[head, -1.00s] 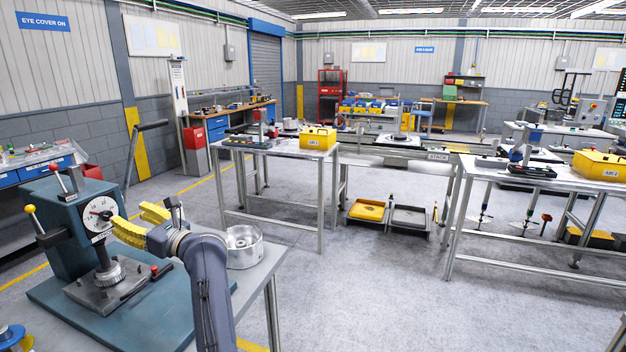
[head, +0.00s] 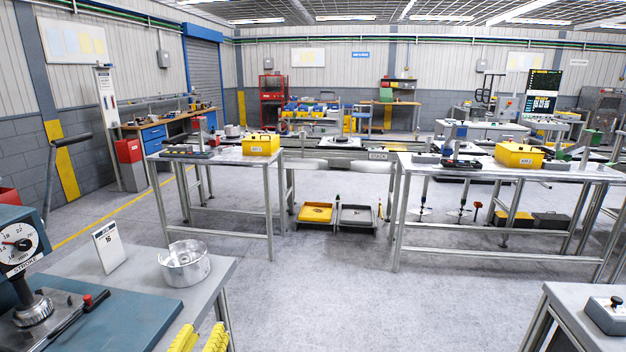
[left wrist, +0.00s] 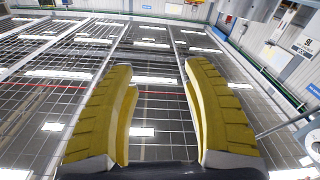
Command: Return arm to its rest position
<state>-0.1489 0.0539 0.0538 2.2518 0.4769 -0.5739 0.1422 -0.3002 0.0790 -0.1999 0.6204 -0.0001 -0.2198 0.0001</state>
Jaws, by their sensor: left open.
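My left gripper (head: 200,338) shows at the bottom edge of the head view, only its yellow finger tips in the picture, over the front edge of the near grey bench. In the left wrist view, both yellow ribbed fingers (left wrist: 158,105) stand apart with nothing between them, pointing up at the ceiling. The rest of my left arm is out of the head view. My right gripper is not in view.
The near bench (head: 222,268) holds a press with a dial (head: 18,245), a white card marked 16 (head: 108,246) and a silver round housing (head: 184,264). Another bench corner with a control box (head: 607,313) is at the lower right. Open floor (head: 330,280) lies between.

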